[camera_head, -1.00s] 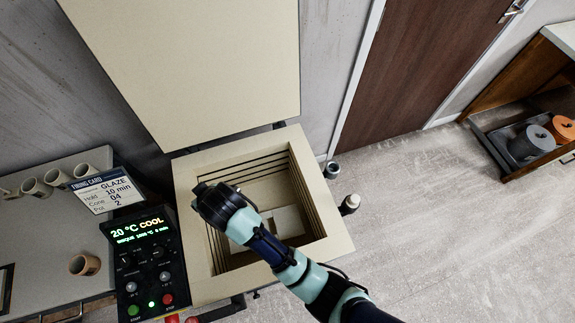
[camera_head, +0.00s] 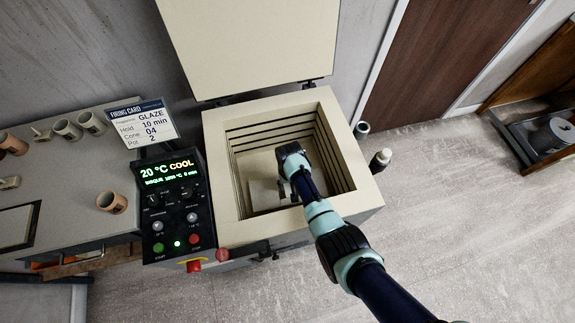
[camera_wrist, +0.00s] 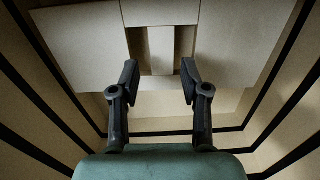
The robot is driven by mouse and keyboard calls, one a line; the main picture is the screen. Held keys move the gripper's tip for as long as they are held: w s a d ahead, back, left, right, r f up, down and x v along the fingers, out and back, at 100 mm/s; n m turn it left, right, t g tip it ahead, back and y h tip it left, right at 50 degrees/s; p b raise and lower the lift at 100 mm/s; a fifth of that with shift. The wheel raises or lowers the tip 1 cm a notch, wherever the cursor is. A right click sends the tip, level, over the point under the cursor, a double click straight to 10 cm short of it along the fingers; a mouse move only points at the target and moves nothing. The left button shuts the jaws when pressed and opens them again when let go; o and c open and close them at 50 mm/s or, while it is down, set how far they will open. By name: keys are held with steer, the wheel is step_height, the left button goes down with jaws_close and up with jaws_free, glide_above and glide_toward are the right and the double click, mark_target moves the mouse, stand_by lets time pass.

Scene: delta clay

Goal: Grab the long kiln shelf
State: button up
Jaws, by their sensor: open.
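Pale flat slabs lie low inside the kiln; one shows in the head view (camera_head: 264,193), left of my gripper (camera_head: 288,188). In the wrist view, a wide slab (camera_wrist: 80,45) is on the left and another (camera_wrist: 240,40) on the right. A narrow pale strip (camera_wrist: 161,48) lies between them, with darker gaps on both sides, and a block (camera_wrist: 160,12) crosses its far end. I cannot tell which piece is the long kiln shelf. My gripper (camera_wrist: 160,80) is open and empty, its fingers pointing toward the slabs, the strip showing between them.
The kiln's square rim (camera_head: 225,236) and grooved walls surround my gripper closely. The lid (camera_head: 250,40) stands open behind. A control panel (camera_head: 172,205) and firing card (camera_head: 143,125) are on the left, beside a table with cups (camera_head: 112,202). A small bottle (camera_head: 380,160) stands on the right.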

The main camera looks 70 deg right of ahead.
mark_target(288, 189)
steer(key=f+b, duration=0.1)
steer(key=f, duration=0.1)
steer(key=f+b, duration=0.2)
steer(key=f, duration=0.1)
steer(key=shift+w+d, duration=0.1)
steer(key=shift+w, duration=0.1)
jaws_close()
steer(key=shift+r, duration=0.15)
